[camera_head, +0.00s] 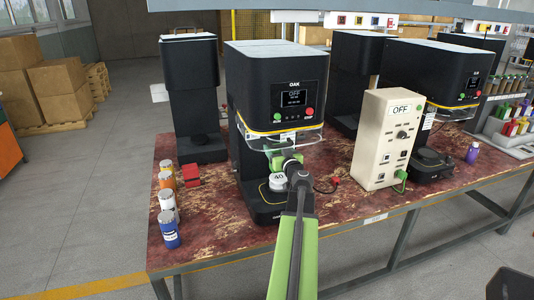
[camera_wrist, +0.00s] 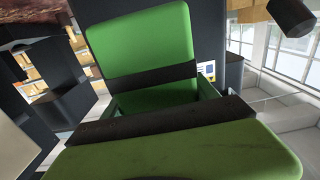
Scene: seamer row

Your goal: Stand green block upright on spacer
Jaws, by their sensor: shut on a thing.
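My gripper (camera_head: 276,160) reaches into the OAK machine, below its clear guard. In the wrist view, its two green fingers with dark pads (camera_wrist: 150,118) are shut on the green block (camera_wrist: 160,95), whose darker green face shows between them. In the head view, my gripper and wrist largely hide the block, and I cannot tell its tilt. A pale round spacer marked 40 (camera_head: 277,181) sits on the machine's black base, just below the gripper. I cannot tell whether the block touches it.
The black OAK machine (camera_head: 272,75) has its guard (camera_head: 295,142) close above my gripper. A beige box marked OFF (camera_head: 385,140) stands to the right.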

